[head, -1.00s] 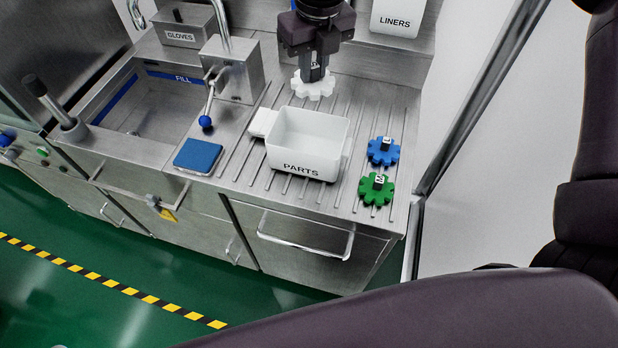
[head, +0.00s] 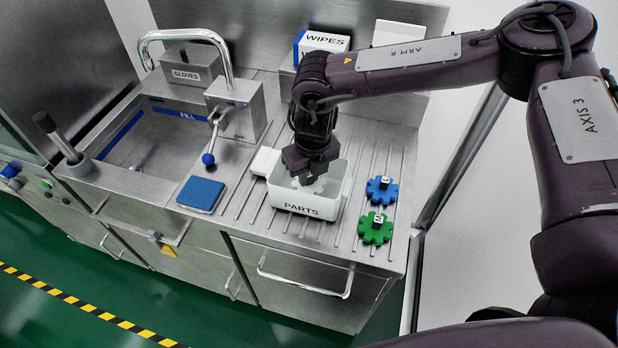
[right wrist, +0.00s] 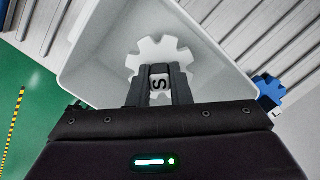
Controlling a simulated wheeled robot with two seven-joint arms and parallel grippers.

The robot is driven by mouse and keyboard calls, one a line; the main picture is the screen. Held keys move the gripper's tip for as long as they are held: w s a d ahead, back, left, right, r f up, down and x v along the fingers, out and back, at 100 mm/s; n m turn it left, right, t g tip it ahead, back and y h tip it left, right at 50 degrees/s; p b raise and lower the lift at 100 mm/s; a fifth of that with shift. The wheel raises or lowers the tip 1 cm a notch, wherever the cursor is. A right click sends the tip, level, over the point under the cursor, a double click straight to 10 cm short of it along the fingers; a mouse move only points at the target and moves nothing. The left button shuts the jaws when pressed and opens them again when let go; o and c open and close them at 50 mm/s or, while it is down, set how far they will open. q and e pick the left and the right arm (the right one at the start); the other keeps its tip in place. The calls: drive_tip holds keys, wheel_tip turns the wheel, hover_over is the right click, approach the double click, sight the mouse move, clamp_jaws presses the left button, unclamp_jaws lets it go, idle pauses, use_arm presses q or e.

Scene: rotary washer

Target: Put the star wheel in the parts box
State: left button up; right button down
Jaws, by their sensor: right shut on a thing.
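The white parts box (head: 310,208) stands on the ribbed drainboard, its front marked PARTS. My right gripper (head: 308,181) reaches down into the box. In the right wrist view the gripper (right wrist: 159,88) is shut on the block marked S of a white star wheel (right wrist: 160,54). The wheel is over or inside the box (right wrist: 88,62); I cannot tell whether it touches the bottom. A blue star wheel (head: 381,190) and a green star wheel marked M (head: 375,229) lie right of the box. My left gripper is not in view.
A blue sponge (head: 201,194) lies left of the box, by the sink (head: 150,150). A tap lever with a blue knob (head: 208,158) stands behind it. A GLOVES bin (head: 187,75) and a WIPES box (head: 322,43) are at the back.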

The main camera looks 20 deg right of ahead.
sight(309, 182)
wheel_tip(309, 182, down, 2)
drive_tip(key=shift+f, duration=0.15)
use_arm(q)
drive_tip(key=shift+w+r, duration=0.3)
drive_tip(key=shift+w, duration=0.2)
use_arm(e)
drive_tip(key=shift+f, duration=0.15)
drive_tip(key=shift+f, duration=0.1)
drive_tip(key=shift+f, duration=0.15)
drive_tip(key=c, duration=1.3)
unclamp_jaws()
drive_tip(key=shift+c, duration=0.2)
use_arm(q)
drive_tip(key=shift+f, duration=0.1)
